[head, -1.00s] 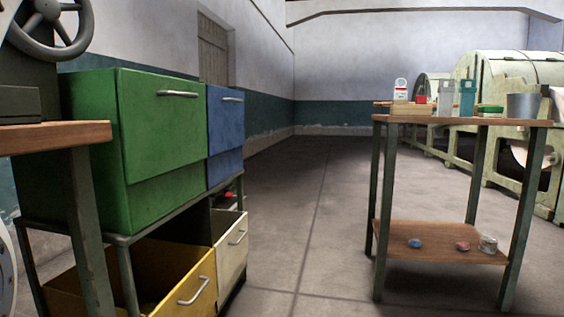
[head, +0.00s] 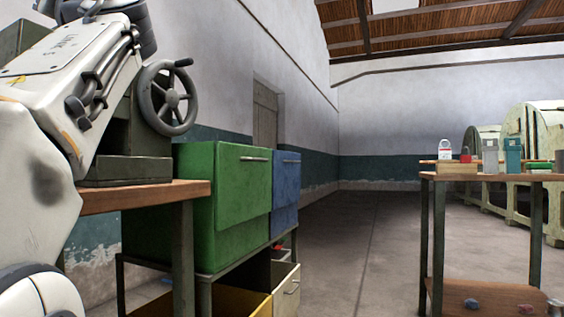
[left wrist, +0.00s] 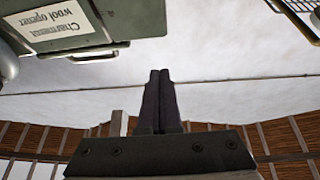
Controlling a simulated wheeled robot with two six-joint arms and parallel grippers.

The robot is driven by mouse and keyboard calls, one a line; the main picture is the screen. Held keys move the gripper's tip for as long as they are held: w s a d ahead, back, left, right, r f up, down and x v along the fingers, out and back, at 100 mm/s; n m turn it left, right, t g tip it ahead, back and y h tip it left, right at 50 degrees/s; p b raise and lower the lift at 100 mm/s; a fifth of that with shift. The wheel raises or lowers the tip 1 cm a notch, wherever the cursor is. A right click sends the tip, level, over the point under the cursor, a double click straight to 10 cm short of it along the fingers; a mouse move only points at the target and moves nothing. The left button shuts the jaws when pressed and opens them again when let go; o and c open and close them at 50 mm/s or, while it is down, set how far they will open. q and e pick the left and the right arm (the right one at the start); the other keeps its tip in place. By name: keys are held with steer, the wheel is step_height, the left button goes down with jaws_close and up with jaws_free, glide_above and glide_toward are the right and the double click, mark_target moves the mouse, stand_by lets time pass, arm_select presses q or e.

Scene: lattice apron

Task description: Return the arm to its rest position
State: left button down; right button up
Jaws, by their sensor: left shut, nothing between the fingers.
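My left arm (head: 62,85), white with dark joints, rises across the left side of the head view. Its gripper is outside that view. In the left wrist view my left gripper (left wrist: 160,73) has its two dark fingers pressed together, with nothing between them. The fingers point at a pale wall and touch nothing that I can see. My right arm and gripper are in neither view.
A machine with a handwheel (head: 168,98) stands on a wooden bench (head: 150,194) close behind my arm. Green (head: 215,205) and blue (head: 285,190) bins are beside it. A small table (head: 480,177) holds several items at right. Open floor (head: 355,250) lies between.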

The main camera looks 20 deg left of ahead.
arm_select(q)
steer(key=w+d+f+m+t+h+p, duration=0.35)
steer(key=w+f+h, duration=0.2)
steer(key=w, duration=0.35)
steer(key=w+d+f+m+t+h+p, duration=0.35)
steer(key=w+f+m, duration=0.2)
steer(key=w, duration=0.35)
steer(key=w+d+f+m+h+p, duration=0.3)
steer(key=d+f+h, duration=0.2)
steer(key=d+f, duration=0.35)
steer(key=w+d+f+m+h+p, duration=0.3)
steer(key=d+f+h, duration=0.1)
steer(key=d+f, duration=0.45)
steer(key=s+d+f+m+g+h+p, duration=0.55)
steer(key=s+d+f, duration=0.65)
steer(key=d+f, duration=0.25)
steer(key=s+d+f+m+g+p, duration=0.1)
steer(key=s+d+f+g+p, duration=0.15)
steer(key=s, duration=0.65)
steer(key=s+d+f+m+g+p, duration=0.2)
steer(key=s+f+p, duration=0.1)
steer(key=s, duration=0.5)
step_height(320, 180, up, 37)
steer(key=p, duration=3.7)
steer(key=shift+w+a+h, duration=0.2)
steer(key=shift+w+h, duration=0.15)
steer(key=shift+w, duration=0.05)
